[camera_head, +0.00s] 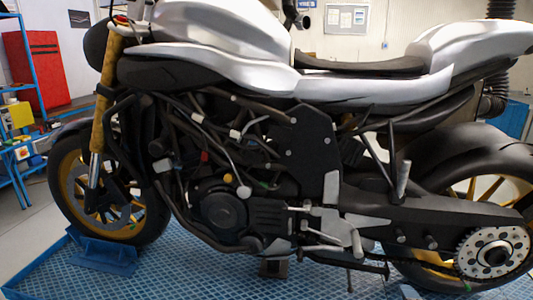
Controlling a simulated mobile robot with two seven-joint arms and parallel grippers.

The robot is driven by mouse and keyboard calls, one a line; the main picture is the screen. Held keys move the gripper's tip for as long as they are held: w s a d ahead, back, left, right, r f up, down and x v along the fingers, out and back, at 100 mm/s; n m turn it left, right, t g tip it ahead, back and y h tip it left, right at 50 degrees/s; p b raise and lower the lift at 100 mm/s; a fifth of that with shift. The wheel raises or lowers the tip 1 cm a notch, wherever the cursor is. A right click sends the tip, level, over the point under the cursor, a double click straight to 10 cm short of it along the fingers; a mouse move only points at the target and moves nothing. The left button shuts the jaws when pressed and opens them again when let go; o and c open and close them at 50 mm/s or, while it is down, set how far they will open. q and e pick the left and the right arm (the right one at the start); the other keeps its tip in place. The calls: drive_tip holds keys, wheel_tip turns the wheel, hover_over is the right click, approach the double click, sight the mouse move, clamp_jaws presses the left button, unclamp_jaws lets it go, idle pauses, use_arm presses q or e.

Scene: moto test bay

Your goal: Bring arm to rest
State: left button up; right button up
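Neither of my grippers shows in the head view, and I see no part of my arms that I can be sure of. A motorcycle (318,150) with silver bodywork and a dark engine fills most of the view. Its front wheel (75,195) is at the left and its rear wheel (470,165) at the right, both with gold rims. It stands upright, apparently on the blue platform.
The blue textured platform (190,262) lies under the motorcycle, with a blue wheel holder (103,252) at the front wheel. A blue shelf rack (22,110) and a red cabinet (45,70) stand at the left. Grey floor (25,235) is clear at the lower left.

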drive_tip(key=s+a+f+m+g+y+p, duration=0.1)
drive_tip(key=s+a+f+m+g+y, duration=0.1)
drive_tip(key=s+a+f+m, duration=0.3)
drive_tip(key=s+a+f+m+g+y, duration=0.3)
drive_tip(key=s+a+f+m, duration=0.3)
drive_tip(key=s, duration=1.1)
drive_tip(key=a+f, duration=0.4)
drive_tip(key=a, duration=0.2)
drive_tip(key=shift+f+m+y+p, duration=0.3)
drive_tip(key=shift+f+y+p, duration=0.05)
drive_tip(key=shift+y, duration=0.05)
